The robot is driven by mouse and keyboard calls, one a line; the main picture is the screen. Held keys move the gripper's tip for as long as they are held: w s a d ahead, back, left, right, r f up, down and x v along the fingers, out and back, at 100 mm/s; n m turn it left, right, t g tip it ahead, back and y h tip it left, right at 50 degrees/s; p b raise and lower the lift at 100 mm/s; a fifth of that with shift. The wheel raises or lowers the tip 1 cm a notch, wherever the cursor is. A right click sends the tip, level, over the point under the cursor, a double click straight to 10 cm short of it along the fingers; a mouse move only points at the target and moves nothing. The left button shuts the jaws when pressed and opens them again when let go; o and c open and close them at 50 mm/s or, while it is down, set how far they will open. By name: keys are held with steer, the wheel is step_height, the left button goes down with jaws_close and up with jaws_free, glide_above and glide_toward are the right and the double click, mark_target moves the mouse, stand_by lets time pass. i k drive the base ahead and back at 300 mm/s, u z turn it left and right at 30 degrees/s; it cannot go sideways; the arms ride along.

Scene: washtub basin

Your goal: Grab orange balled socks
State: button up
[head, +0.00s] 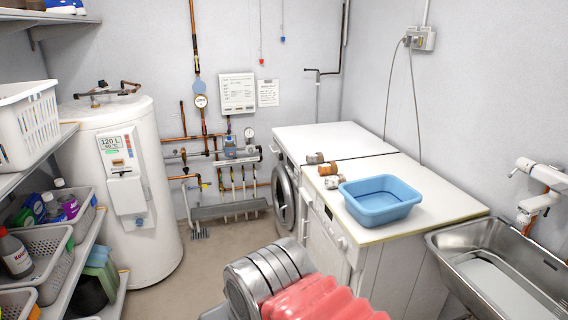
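A small orange-brown bundle (327,169), which looks like the orange balled socks, lies on the white worktop, just behind and left of the blue basin (381,200). Two similar small bundles lie close to it. My arm, with a silver joint and a red ribbed sleeve, shows at the bottom centre, in front of the worktop and well apart from the bundles. My gripper's fingers are not visible.
The white worktop (440,205) covers front-loading machines. A steel sink (500,275) with a wall tap (540,190) stands at the right. A white boiler (118,190) and loaded shelves line the left. The floor (215,260) between is open.

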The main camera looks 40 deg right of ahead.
mark_target(331, 168)
steer(key=u, duration=0.05)
steer(key=i, duration=1.55)
steer(key=z, duration=0.4)
steer(key=i, duration=0.75)
steer(key=z, duration=1)
steer(key=i, duration=0.95)
steer(key=z, duration=0.55)
